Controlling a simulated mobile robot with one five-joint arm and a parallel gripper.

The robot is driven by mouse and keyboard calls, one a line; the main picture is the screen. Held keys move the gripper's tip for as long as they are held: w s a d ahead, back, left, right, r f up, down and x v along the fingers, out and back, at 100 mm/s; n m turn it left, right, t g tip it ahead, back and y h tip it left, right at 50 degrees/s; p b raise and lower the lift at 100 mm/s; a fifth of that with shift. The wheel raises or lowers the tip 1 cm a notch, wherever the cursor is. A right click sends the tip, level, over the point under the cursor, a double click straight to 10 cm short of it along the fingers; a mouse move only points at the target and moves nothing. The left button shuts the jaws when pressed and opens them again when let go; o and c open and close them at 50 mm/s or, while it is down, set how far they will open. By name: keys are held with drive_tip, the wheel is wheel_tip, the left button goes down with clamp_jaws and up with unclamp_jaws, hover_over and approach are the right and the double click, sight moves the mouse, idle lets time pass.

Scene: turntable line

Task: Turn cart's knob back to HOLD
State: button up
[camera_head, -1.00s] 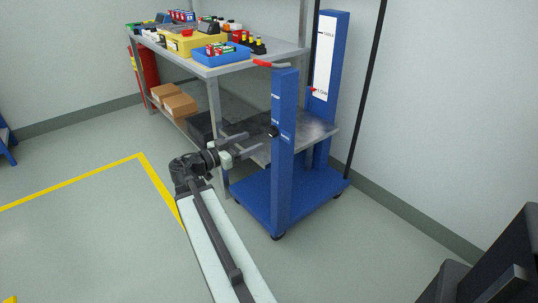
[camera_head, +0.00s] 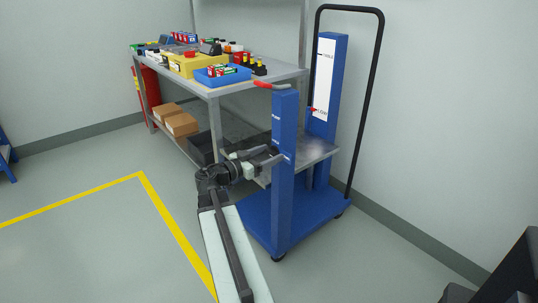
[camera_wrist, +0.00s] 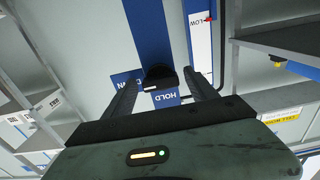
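The blue cart (camera_head: 284,185) stands beside the workbench, with labels on its near post. In the wrist view its black knob (camera_wrist: 160,76) sits on the blue post, with a white mark at its lower left edge. The HOLD label (camera_wrist: 166,98) appears upside down just below the knob, and another label (camera_wrist: 126,77), partly hidden by a finger, is to the left. My gripper (camera_head: 268,155) is at the post. In the wrist view its fingers are apart, one on each side of the knob; I cannot tell whether they touch it. The head view does not show the knob clearly.
The workbench (camera_head: 225,88) holds a blue bin (camera_head: 222,76), a yellow box and several small items. The cart has a grey platform (camera_head: 314,150), a red lever (camera_head: 270,86) and a black push handle (camera_head: 367,100). The floor at left, with yellow lines, is clear.

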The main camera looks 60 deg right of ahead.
drive_tip(key=c, duration=1)
drive_tip(key=shift+d, duration=0.15)
drive_tip(key=shift+c, duration=0.7)
drive_tip(key=n, duration=0.3)
drive_tip(key=shift+a+n, duration=0.2)
drive_tip(key=shift+n, duration=0.2)
drive_tip(key=n, duration=1)
drive_tip(key=shift+f+n, duration=0.1)
drive_tip(key=shift+n, duration=1.8)
